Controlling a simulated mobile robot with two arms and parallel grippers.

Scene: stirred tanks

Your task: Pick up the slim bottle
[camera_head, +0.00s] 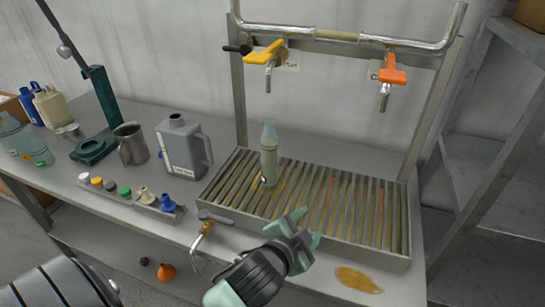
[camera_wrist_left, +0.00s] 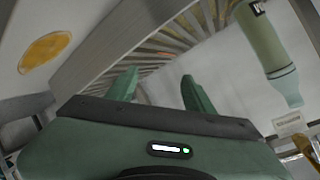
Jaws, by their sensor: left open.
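The slim bottle (camera_head: 269,158) is pale green and stands upright on the slatted drip tray (camera_head: 228,210), towards its left side, in the head view. In the left wrist view the bottle (camera_wrist_left: 265,45) shows at the upper right, outside the space between the fingers. My left gripper (camera_head: 307,228) is open and empty, in front of the bottle and a little to its right, near the tray's front edge. Its two green fingers (camera_wrist_left: 159,88) stand apart in the left wrist view. My right gripper is not in view.
A yellow-handled tap (camera_head: 266,52) and an orange-handled tap (camera_head: 393,72) hang above the tray. A grey jug (camera_head: 183,148) and a metal mug (camera_head: 130,144) stand to the left. A row of coloured caps (camera_head: 125,191) lies in front. The tray's right half is clear.

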